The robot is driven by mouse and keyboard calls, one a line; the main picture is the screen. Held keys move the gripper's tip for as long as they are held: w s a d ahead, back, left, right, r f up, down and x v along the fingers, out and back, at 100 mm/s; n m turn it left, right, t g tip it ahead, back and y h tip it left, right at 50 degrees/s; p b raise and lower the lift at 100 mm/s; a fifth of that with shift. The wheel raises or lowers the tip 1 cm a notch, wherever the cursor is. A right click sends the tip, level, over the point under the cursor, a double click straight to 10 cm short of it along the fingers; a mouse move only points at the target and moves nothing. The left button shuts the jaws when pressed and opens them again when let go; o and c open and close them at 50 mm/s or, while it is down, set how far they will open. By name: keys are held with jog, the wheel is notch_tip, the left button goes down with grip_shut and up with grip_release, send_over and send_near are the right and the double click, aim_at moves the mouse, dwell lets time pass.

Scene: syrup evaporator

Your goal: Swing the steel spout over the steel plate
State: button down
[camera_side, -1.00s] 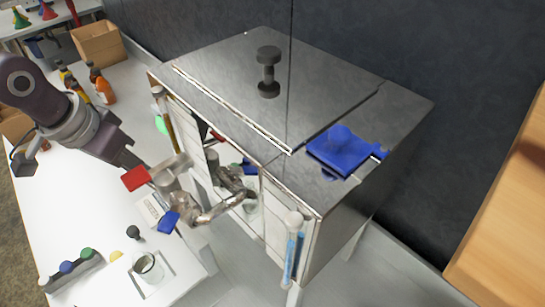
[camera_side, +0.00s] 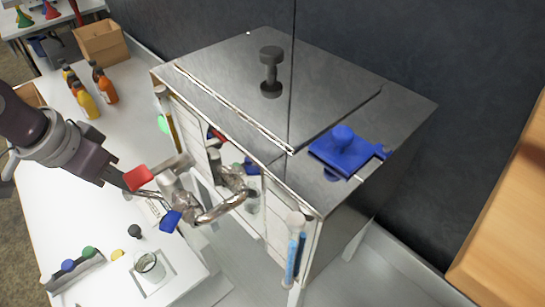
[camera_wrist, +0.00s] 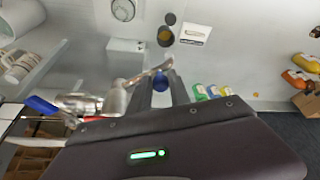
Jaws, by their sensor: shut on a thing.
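My gripper reaches the valve assembly on the evaporator's front in the side view (camera_side: 146,186). Its fingers also show in the wrist view (camera_wrist: 162,84), where they are shut at a thin steel arm that looks like the steel spout (camera_wrist: 147,77). A blue handle (camera_side: 171,220) hangs below. A bent steel pipe (camera_side: 222,210) joins the evaporator. What looks like the steel plate (camera_side: 168,262) lies on the white table under a glass beaker (camera_side: 149,266), apart from the spout.
A knob rack (camera_side: 72,268) stands front left. Bottles (camera_side: 87,103) stand behind. Table left of centre is mostly clear.

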jog(key=shift+s, duration=0.15)
jog(key=shift+s+d, duration=0.1)
jog(key=shift+s, duration=1)
jog(key=shift+s+d, duration=0.3)
jog(key=shift+s, duration=0.7)
jog(key=shift+s+d, duration=0.45)
jog(key=shift+s, duration=0.4)
